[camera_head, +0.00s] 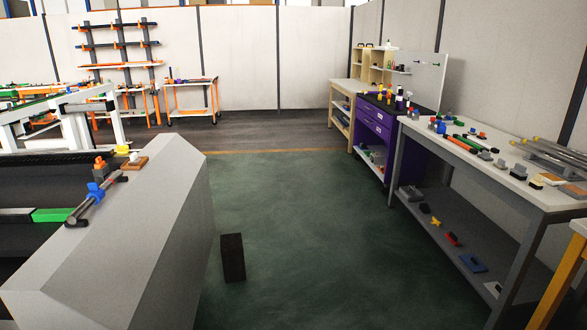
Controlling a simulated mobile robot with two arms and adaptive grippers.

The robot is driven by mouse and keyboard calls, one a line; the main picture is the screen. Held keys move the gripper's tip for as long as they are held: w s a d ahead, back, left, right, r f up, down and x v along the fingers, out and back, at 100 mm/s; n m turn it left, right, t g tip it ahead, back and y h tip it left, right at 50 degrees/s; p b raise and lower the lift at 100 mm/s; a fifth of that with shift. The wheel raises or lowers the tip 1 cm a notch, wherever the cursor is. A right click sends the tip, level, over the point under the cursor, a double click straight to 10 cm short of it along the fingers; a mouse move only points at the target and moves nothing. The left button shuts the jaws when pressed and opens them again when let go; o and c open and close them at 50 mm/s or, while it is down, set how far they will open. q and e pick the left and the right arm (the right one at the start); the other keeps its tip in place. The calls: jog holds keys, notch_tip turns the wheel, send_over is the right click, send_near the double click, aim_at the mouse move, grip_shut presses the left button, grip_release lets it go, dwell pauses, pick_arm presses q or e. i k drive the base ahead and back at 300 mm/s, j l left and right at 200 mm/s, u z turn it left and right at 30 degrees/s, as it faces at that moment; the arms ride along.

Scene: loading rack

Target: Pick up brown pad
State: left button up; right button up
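A flat brown pad (134,163) lies on the far end of the grey machine at left, beside small orange and yellow parts. A dark brown block (233,257) stands upright on the green floor in the middle. A small dark brown flat piece (574,191) lies near the right end of the grey workbench; I cannot tell whether it is a pad. Neither of my grippers shows in the head view.
The grey machine (160,235) with a slanted side fills the lower left. A grey workbench (480,165) with many small parts stands at right, beside a purple cabinet (368,135). An orange-legged table edge (562,275) is at lower right. The green floor between is mostly clear.

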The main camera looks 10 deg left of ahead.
aim_at(135, 160)
jog(key=i+u, duration=0.15)
jog(key=i, duration=0.4)
jog(key=i+l+u, duration=0.2)
jog(key=i, duration=0.35)
jog(key=i+l+u, duration=0.15)
jog(key=i, duration=0.4)
